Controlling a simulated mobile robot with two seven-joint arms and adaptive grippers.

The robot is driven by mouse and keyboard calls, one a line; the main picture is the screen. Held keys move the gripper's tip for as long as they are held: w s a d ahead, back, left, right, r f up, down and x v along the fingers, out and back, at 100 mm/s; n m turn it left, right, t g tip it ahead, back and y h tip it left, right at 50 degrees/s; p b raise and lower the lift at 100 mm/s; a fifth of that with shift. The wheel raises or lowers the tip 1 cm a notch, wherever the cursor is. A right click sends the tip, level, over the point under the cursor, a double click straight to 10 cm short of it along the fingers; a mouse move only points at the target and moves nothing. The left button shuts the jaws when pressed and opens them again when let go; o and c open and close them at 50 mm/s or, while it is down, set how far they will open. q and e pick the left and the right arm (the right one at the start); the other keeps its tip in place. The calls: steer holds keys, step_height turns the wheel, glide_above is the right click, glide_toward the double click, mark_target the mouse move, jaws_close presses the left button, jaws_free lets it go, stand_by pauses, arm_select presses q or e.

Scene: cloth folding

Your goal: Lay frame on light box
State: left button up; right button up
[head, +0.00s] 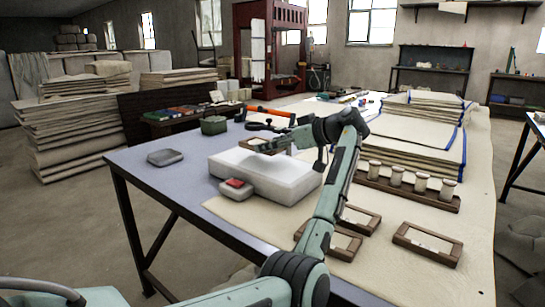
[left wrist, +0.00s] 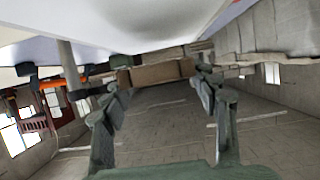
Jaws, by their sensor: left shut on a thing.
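The light box (head: 290,185) is a thick white block on the table; its white surface also fills the top of the left wrist view (left wrist: 110,20). My left gripper (head: 264,145) is over the far part of the light box. In the left wrist view, its fingers (left wrist: 157,90) are on either side of a brown wooden frame (left wrist: 155,73), shut on it. The frame (head: 262,147) looks roughly level in the head view; whether it touches the box cannot be told. Other wooden frames lie on the table at the near side (head: 330,245), beside it (head: 374,221) and at the right (head: 428,258). My right gripper is not in view.
A small grey block with a red top (head: 236,187) stands at the box's front left. A rack of jars (head: 405,193) and stacked sheets (head: 410,150) are at the right.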

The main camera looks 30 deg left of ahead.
mark_target(272, 164)
arm_select(q)
steer(key=shift+f, duration=1.75)
steer(key=shift+f, duration=0.1)
steer(key=o, duration=1.1)
steer(key=shift+o, duration=0.2)
steer(key=v, duration=1.2)
steer(key=shift+s, duration=0.1)
